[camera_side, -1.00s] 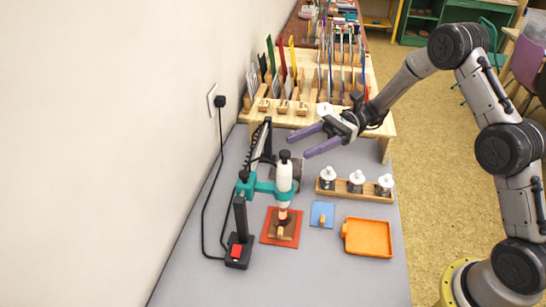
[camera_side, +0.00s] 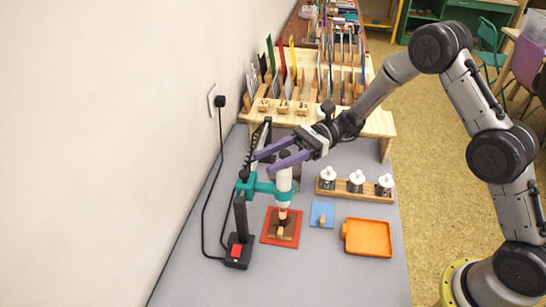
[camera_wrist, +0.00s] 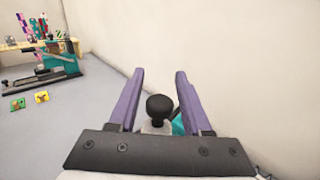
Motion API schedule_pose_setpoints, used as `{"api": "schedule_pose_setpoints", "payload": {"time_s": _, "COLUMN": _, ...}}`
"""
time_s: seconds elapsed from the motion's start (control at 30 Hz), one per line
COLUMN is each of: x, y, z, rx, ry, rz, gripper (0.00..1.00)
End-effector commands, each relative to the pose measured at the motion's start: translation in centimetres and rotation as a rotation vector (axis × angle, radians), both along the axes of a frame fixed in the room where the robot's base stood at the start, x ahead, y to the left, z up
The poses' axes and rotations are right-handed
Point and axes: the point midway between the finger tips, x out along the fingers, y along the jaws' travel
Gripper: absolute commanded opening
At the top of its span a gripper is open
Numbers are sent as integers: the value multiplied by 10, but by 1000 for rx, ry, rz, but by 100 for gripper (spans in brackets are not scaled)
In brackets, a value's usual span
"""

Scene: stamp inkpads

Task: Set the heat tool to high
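The heat tool (camera_side: 283,181) is a white upright cylinder held by a teal clamp (camera_side: 262,187) on a black post. Its round black top knob (camera_wrist: 159,107) shows in the wrist view between my fingers, with a gap on each side. My gripper (camera_side: 264,162) has two purple fingers and reaches over the top of the tool from the right. It is open. In the side view the fingers partly cover the knob. No high or low marking is legible. The stand's black base has a red switch (camera_side: 236,251).
Below the tool, a wooden block lies on a red-orange mat (camera_side: 267,239). A blue pad (camera_side: 322,222), an orange tray (camera_side: 368,237) and a wooden rack (camera_side: 354,196) with white-topped jars stand to the right. A black cord (camera_side: 205,215) runs along the wall.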

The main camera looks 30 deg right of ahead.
Motion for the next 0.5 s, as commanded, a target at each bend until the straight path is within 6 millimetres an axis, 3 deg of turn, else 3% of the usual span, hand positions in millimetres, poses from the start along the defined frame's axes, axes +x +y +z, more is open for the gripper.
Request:
{"api": "schedule_pose_setpoints", "payload": {"time_s": 0.03, "x": 0, "y": 0, "z": 0, "rx": 0, "ry": 0, "rz": 0, "gripper": 38}}
{"api": "schedule_pose_setpoints", "payload": {"time_s": 0.23, "x": 0, "y": 0, "z": 0, "rx": 0, "ry": 0, "rz": 0, "gripper": 2}}
{"api": "schedule_pose_setpoints", "payload": {"time_s": 0.5, "x": 0, "y": 0, "z": 0, "rx": 0, "ry": 0, "rz": 0, "gripper": 0}}
